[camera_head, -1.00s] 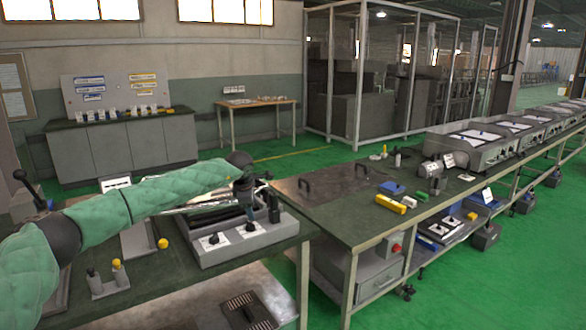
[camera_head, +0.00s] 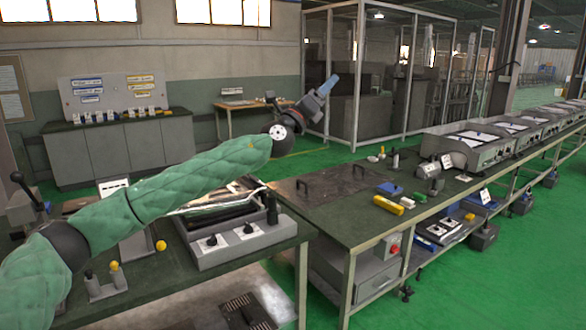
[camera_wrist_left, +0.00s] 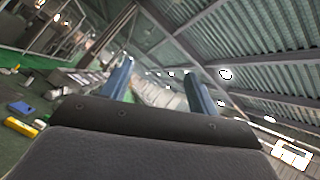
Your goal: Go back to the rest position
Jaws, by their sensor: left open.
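My left arm in its green sleeve reaches in from the left of the head view. My left gripper (camera_head: 328,86) is raised in the air, well above the benches, with its blue fingers pointing up and to the right. In the left wrist view the two blue fingers (camera_wrist_left: 160,85) stand apart with nothing between them. The heating device (camera_head: 235,228), a grey box with black knobs, sits on the near bench below the arm. My right gripper is not in view.
The right bench (camera_head: 345,215) holds a yellow block (camera_head: 387,205), a blue block (camera_head: 389,188) and grey devices. A yellow-capped part (camera_head: 161,246) stands on the near bench (camera_head: 150,283). A framed cage (camera_head: 400,80) stands behind. The air around the gripper looks free.

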